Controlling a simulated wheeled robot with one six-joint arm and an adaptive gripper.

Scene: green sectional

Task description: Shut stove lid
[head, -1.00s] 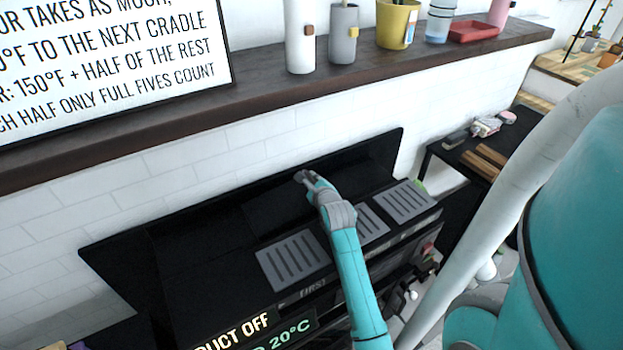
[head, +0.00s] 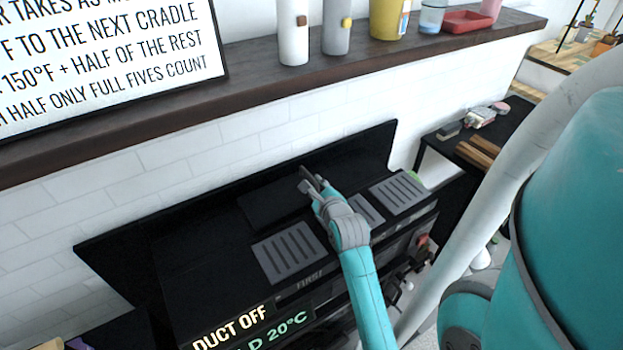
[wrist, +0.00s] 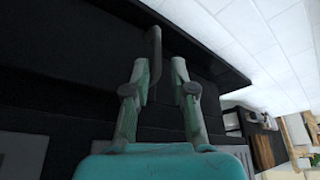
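The black stove (head: 210,270) stands against the white tiled wall, with grey slotted plates on top. A dark rectangular panel (head: 272,205), which looks like the stove lid, sits on its top just left of my gripper (head: 309,182). Its exact tilt is hard to tell, black on black. In the wrist view my gripper (wrist: 164,70) has its two fingers apart. A dark bar-like handle (wrist: 154,45) reaches between them, close to the left finger. Whether they touch is unclear.
A dark shelf (head: 260,88) runs along the wall above the stove, holding cups and a red tray (head: 467,21). A sign (head: 100,60) stands at upper left. A black side table (head: 470,140) with small items is at the right.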

